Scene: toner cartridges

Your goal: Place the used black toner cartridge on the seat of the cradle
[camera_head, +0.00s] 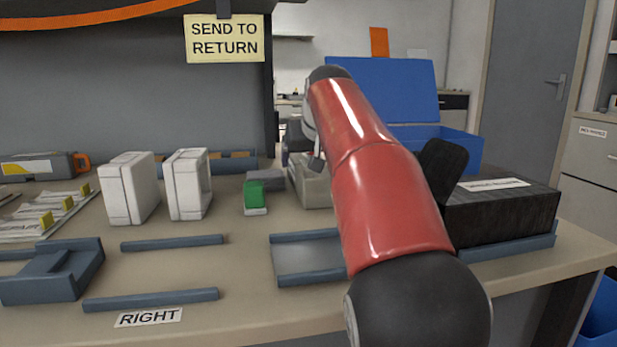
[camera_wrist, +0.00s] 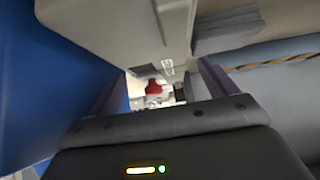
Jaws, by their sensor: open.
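A dark grey cartridge (camera_head: 40,166) with a yellow label and an orange end lies at the far left of the bench; I cannot tell if it is the used black one. A slate-blue holder with a raised block (camera_head: 55,272) stands at the front left, and a shallow grey tray with slate-blue rails (camera_head: 305,262) lies near the middle. I cannot tell which is the cradle. In the wrist view my gripper (camera_wrist: 162,70) is open, its fingers wide apart, with a pale grey body close above. My arm hides most of my gripper in the head view.
A black box (camera_head: 500,215) sits at the right, with an open blue bin (camera_head: 455,145) behind. A RIGHT label (camera_head: 148,317) marks the front edge. Bare bench lies between the left rails.

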